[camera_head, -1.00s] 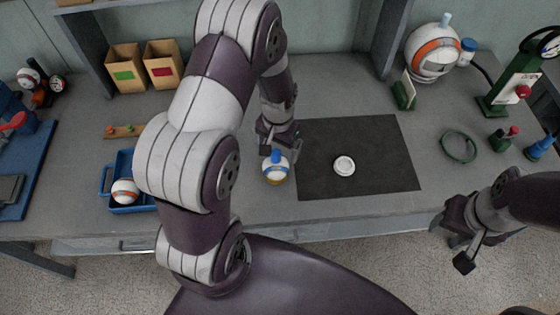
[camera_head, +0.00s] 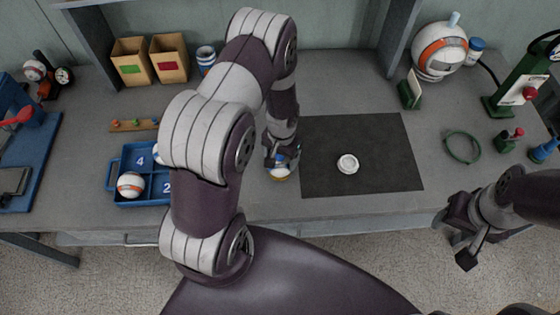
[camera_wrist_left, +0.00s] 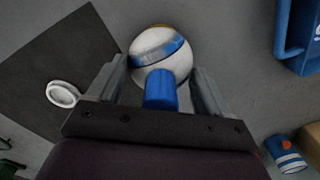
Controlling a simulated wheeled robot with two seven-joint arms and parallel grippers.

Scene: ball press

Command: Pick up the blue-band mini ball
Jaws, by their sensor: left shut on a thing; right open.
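The blue-band mini ball (camera_wrist_left: 160,50) is white with a blue band and a blue cylindrical stem. In the left wrist view it sits between the two fingers of my left gripper (camera_wrist_left: 160,75), which is shut on it. In the head view my left gripper (camera_head: 282,158) points down over the ball (camera_head: 281,172), left of the dark mat, and partly hides it. The ball is low at the bench top; I cannot tell whether it touches its base. My right gripper (camera_head: 462,230) is open and empty at the front right, off the bench's front edge.
A dark mat (camera_head: 380,135) bears a white ring-shaped disc (camera_head: 348,163). A blue tray (camera_head: 118,198) with numbered compartments and an orange-banded ball (camera_head: 131,184) stands left. Two cardboard bins (camera_head: 131,62) stand behind. A green ring (camera_head: 462,147) lies right.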

